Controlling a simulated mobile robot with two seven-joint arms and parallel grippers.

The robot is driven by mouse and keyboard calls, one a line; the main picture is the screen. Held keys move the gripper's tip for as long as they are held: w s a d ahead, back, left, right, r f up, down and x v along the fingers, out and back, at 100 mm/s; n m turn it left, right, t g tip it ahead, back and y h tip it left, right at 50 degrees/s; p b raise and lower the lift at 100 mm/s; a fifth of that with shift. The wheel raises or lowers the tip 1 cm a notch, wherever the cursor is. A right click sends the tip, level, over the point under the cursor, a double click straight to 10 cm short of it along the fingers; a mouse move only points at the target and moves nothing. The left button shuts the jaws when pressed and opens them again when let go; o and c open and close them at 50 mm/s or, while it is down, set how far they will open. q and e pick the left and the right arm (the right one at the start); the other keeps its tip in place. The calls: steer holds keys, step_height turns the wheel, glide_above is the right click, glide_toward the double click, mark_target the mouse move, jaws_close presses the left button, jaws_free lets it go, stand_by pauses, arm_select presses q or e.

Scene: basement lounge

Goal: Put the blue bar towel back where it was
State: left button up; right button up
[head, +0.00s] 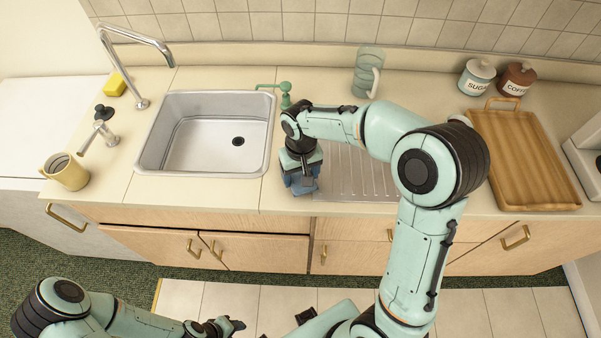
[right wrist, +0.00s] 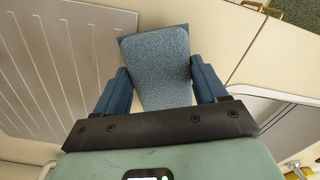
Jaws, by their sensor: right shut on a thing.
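The blue bar towel (right wrist: 157,62) is a folded, textured block between the two fingers of my right gripper (right wrist: 160,88), which is shut on it. In the head view the right gripper (head: 301,176) points down at the counter strip between the sink and the ribbed drainboard. The towel is mostly hidden there by the gripper. I cannot tell whether the towel touches the counter. My left gripper (head: 228,325) is low in the head view, in front of the cabinets and away from the counter; its jaw opening is unclear.
The steel sink (head: 205,140) lies left of the right gripper, and the drainboard (head: 350,172) lies right. A green tap (head: 285,92) stands behind. A glass pitcher (head: 368,72), a wooden tray (head: 515,160), canisters (head: 478,78) and a yellow mug (head: 68,173) also stand on the counter.

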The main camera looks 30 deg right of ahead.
steer(key=shift+f, duration=0.25)
steer(key=o, duration=0.5)
steer(key=shift+f, duration=0.1)
steer(key=o, duration=0.4)
arm_select(q)
steer(key=shift+s+f, duration=0.2)
steer(key=shift+f, duration=0.05)
arm_select(e)
steer(key=shift+o, duration=0.2)
steer(key=shift+r, duration=0.2)
arm_select(q)
steer(key=shift+w+r+p, duration=0.7)
steer(key=shift+w+r, duration=0.3)
steer(key=shift+r, duration=0.15)
arm_select(e)
step_height(320, 180, up, 12)
steer(key=shift+r, duration=0.2)
